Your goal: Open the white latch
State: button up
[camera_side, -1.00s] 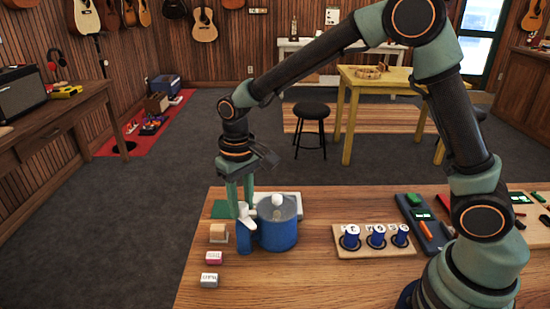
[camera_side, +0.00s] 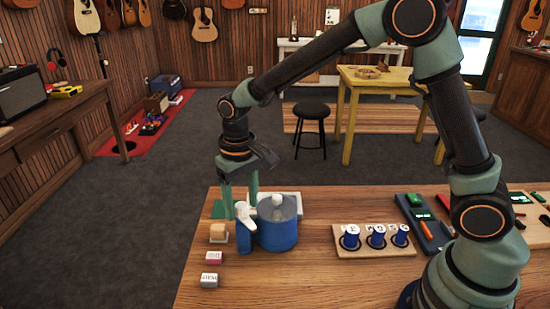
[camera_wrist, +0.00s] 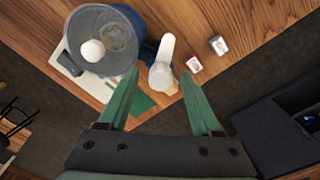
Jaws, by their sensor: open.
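The white latch (camera_side: 244,214) is a white lever on a blue upright post, tight beside a round blue canister (camera_side: 279,236) with a clear lid and a white knob. The latch leans a little to the left in the side view. In the wrist view the latch (camera_wrist: 161,70) lies between and just beyond my green fingertips. My gripper (camera_side: 241,208) points down and is open, with a finger on either side of the latch. I see gaps beside the latch in the wrist view (camera_wrist: 160,76); I cannot tell whether either finger touches it.
A small wooden block (camera_side: 218,233), a pink block (camera_side: 214,257) and a grey block (camera_side: 210,280) stand left of the canister. A white flat item (camera_side: 293,199) lies behind it. A wooden board (camera_side: 372,246) with blue pegs is to the right. The front wood is clear.

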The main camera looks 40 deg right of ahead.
aim_at(242, 205)
notch_tip(242, 205, up, 12)
dwell(0.5)
jog(key=s+d+r+t, duration=0.1)
jog(key=s+d+t, duration=0.4)
jog(key=s+d, duration=0.7)
jog(key=shift+s+r+t, duration=0.2)
jog(key=shift+s+t, duration=0.1)
jog(key=shift+s, duration=0.4)
